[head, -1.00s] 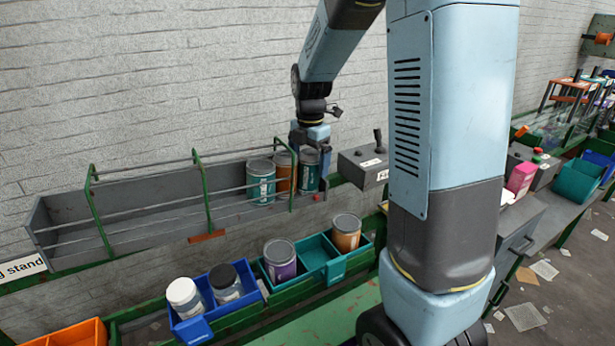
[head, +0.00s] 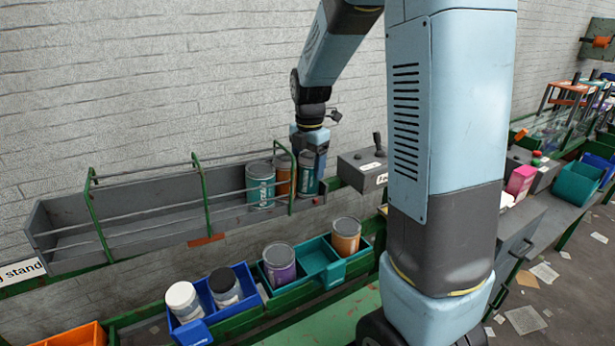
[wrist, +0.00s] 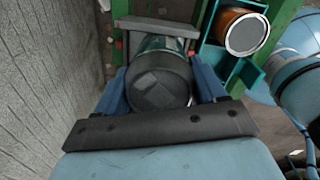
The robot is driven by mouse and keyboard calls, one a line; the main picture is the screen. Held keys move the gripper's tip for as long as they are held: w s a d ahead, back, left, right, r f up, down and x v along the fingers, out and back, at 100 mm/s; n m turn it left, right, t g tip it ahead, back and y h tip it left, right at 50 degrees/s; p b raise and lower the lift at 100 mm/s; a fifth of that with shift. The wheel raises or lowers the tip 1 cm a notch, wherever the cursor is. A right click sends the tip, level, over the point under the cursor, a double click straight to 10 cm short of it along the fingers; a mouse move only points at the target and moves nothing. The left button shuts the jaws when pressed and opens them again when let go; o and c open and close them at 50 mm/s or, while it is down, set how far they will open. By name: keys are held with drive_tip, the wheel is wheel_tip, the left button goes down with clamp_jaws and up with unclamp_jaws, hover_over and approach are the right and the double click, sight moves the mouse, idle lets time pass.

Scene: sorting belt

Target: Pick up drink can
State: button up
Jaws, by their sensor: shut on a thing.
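Three drink cans stand at the right end of the grey wire-railed rack (head: 130,225). They are a teal can (head: 260,186) at the front left, an orange can (head: 282,174) behind it, and a dark teal can (head: 306,178) at the right end. My gripper (head: 311,160) reaches down from above and is shut on the dark teal can. In the wrist view, the blue jaws sit on both sides of this can (wrist: 160,88), whose dark lid faces the camera. The can still appears to be within the rack; its base is hidden.
Below the rack, a teal bin (head: 318,258) holds a purple can (head: 279,263) and an orange can (head: 345,236). A blue bin (head: 243,278) holds a white-lidded jar (head: 184,300) and a black-lidded jar (head: 225,285). A grey control box (head: 362,168) with a lever stands close right of the gripper.

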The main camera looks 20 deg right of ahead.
drive_tip(key=shift+s+d+r, duration=0.1)
drive_tip(key=shift+s+r, duration=0.25)
drive_tip(key=shift+r, duration=0.05)
drive_tip(key=s+r, duration=0.2)
drive_tip(key=s, duration=0.2)
drive_tip(key=s+d+r, duration=0.1)
drive_tip(key=s+r, duration=0.1)
drive_tip(key=s, duration=0.2)
drive_tip(key=s+d+r, duration=0.1)
drive_tip(key=s+r, duration=0.2)
drive_tip(key=s, duration=0.1)
drive_tip(key=shift+s+d, duration=0.2)
drive_tip(key=shift+c, duration=0.5)
drive_tip(key=s+d+r, duration=0.2)
drive_tip(key=s+r, duration=0.2)
drive_tip(key=s, duration=0.7)
drive_tip(key=shift+s+d, duration=0.15)
drive_tip(key=shift+s, duration=0.1)
drive_tip(key=shift+r, duration=0.1)
idle(2.6)
